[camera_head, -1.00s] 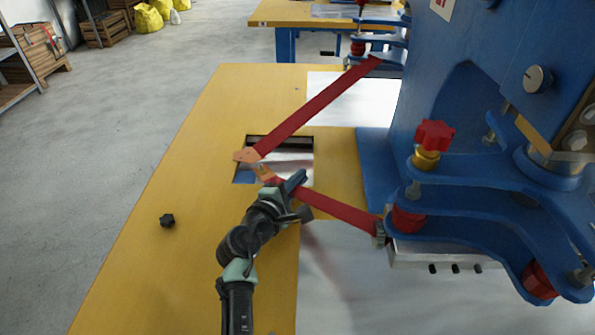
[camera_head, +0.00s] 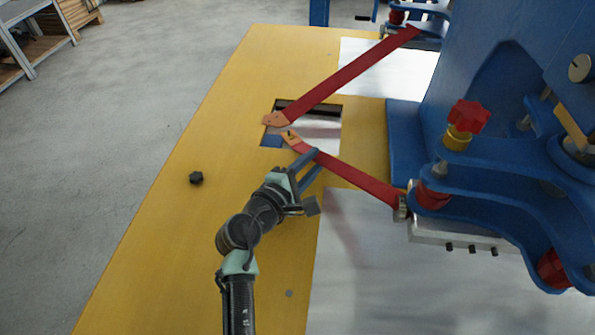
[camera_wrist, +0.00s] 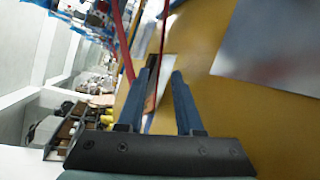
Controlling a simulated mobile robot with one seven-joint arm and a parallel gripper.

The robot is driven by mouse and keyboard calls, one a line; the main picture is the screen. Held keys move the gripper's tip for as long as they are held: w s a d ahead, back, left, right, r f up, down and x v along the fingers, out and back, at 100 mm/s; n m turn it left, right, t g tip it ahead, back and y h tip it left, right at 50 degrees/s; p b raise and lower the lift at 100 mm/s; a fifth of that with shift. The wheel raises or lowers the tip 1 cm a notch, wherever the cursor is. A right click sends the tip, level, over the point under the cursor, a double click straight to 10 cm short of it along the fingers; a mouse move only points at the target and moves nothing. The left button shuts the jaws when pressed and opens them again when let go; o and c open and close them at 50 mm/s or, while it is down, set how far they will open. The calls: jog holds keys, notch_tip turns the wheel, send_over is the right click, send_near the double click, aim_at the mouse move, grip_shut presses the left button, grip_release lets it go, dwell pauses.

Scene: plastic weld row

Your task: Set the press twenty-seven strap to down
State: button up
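Two red straps with orange ends stick out over the yellow table. The near red strap (camera_head: 362,182) runs from the near blue press (camera_head: 500,200) toward the table cutout; the far red strap (camera_head: 350,72) comes from the press behind. No press number is readable. My gripper (camera_head: 319,158) is at the near strap, a short way from its orange end (camera_head: 291,138). In the wrist view my gripper (camera_wrist: 164,68) has its two fingers apart. A thin red strap edge (camera_wrist: 162,40) shows in the gap between them; I cannot tell whether either finger touches it.
The yellow table (camera_head: 200,230) has a cutout (camera_head: 322,137) under the strap ends. A small black knob (camera_head: 196,178) lies left of my arm. A red star knob (camera_head: 468,117) stands on the near press. White sheets (camera_head: 375,270) cover part of the table.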

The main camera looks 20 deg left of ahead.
jog(key=p+v, duration=0.1)
jog(key=v, duration=0.5)
jog(key=shift+s, duration=0.15)
jog(key=w+d+r+m+t, duration=0.1)
jog(key=w+d+r+m, duration=0.2)
jog(key=r, duration=0.5)
jog(key=w+d+r+m+t, duration=0.1)
jog(key=w+d+r+m, duration=0.1)
jog(key=r+m, duration=0.5)
notch_tip(320, 180, up, 14)
jog(key=m+t, duration=0.3)
send_over(332, 167)
jog(key=d, duration=0.5)
jog(key=s+d+r+m+t+y, duration=0.1)
jog(key=s+d+r+m+t, duration=0.3)
jog(key=s+r, duration=0.65)
jog(key=s+d+r+m+t+y, duration=0.1)
jog(key=s+d+r+m+t, duration=0.45)
jog(key=r, duration=0.85)
notch_tip(332, 167, up, 20)
jog(key=a+n+g+p, duration=0.1)
jog(key=g+p, duration=0.1)
jog(key=p, duration=1.9)
jog(key=shift+a+n+g, duration=0.35)
jog(key=shift+d+f, duration=0.1)
jog(key=shift+f, duration=0.05)
